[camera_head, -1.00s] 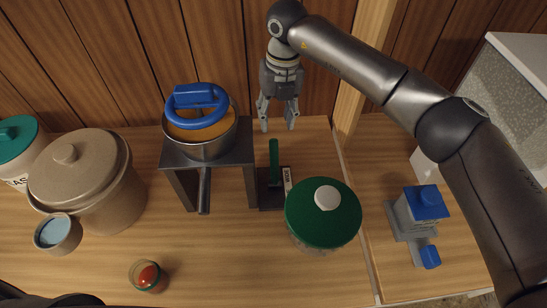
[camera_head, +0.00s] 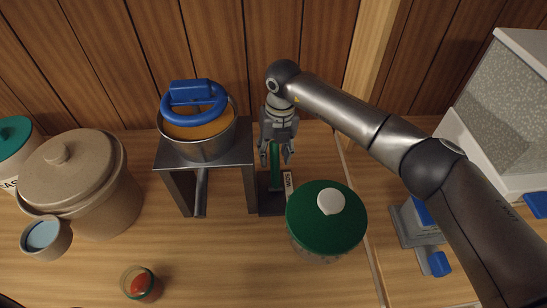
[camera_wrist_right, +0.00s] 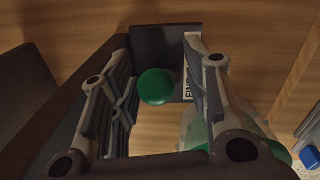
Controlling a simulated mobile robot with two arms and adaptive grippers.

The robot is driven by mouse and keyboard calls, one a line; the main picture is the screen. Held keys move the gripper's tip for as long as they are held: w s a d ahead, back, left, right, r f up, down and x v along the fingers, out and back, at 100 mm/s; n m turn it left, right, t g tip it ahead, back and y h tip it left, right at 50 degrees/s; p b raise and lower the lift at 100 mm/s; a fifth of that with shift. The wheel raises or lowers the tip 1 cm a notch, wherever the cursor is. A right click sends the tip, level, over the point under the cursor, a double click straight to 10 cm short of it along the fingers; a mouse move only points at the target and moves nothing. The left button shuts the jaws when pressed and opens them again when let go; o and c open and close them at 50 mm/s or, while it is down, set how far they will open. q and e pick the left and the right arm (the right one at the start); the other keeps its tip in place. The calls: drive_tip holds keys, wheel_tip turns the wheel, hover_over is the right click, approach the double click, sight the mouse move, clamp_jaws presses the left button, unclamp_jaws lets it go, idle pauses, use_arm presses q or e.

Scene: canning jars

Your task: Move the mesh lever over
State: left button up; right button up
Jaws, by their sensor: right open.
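The lever is a green upright handle (camera_head: 275,165) on a dark base plate (camera_head: 271,203) with a small white label (camera_head: 288,184). It stands between the metal stand and the green-lidded jar. My right gripper (camera_head: 275,157) is open and points down over the lever, with a finger on each side of the handle in the head view. In the right wrist view the lever's round green top (camera_wrist_right: 156,86) sits between the two open fingers, nearer the left one. I cannot tell whether a finger touches it. My left gripper does not show.
A metal stand (camera_head: 205,156) with a pot (camera_head: 207,148) and blue ring is close left of the lever. A green-lidded jar (camera_head: 322,222) is close at front right. A beige crock (camera_head: 90,190) stands left, a small red-filled jar (camera_head: 141,284) in front. A wood-panelled wall is behind.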

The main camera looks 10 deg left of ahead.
sight(273, 160)
drive_tip(key=shift+a+f, duration=0.15)
drive_tip(key=shift+f, duration=1.6)
clamp_jaws()
